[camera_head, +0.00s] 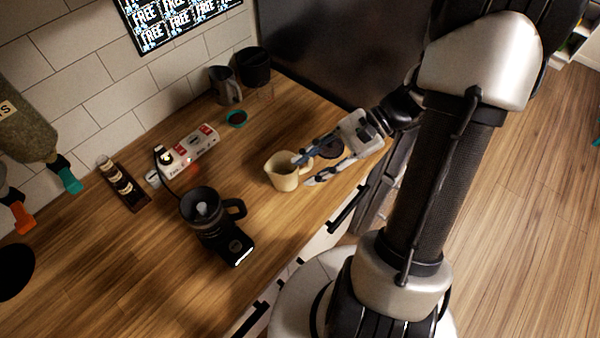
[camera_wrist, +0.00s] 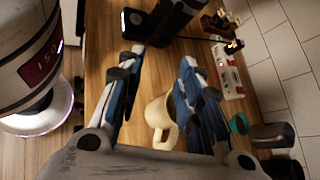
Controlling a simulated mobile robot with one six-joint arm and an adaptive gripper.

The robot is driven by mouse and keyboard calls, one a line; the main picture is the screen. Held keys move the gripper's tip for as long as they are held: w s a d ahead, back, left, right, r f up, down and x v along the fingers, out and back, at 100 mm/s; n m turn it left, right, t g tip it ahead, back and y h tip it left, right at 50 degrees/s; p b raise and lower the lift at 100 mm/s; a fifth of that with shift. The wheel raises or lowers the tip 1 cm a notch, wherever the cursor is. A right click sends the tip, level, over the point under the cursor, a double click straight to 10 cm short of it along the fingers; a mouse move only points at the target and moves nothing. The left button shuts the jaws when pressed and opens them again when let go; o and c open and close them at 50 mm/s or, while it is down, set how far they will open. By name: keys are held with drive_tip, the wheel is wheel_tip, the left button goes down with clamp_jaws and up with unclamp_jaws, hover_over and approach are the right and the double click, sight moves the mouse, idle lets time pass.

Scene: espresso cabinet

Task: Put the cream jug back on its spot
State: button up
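The cream jug (camera_head: 283,173) stands upright on the wooden counter. In the wrist view the jug (camera_wrist: 158,112) lies between my fingers, closer to the right one, with its handle towards my palm. My gripper (camera_head: 305,171) is open at the jug's handle side, its fingers spread wide. In the wrist view the gripper (camera_wrist: 158,56) also shows its fingers apart. The right finger hides part of the jug; I cannot tell whether it touches. A dark round patch or disc (camera_head: 331,149) is partly hidden behind my gripper. I cannot tell which place is the jug's spot.
A white power strip (camera_head: 190,150) lies near the wall. Bare counter surrounds the jug.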

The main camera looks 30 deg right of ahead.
drive_tip(key=s+a+r+n+t+h, duration=0.1)
drive_tip(key=s+a+r+n+h, duration=0.3)
drive_tip(key=r+n+h, duration=0.1)
drive_tip(key=s+a+r+n+t+h, duration=0.2)
drive_tip(key=s+a+r+n+h, duration=0.2)
drive_tip(key=r+n+h, duration=0.2)
wheel_tip(320, 180, up, 2)
drive_tip(key=n, duration=0.4)
drive_tip(key=shift+s+n+h, duration=0.2)
drive_tip(key=shift+n+h, duration=0.1)
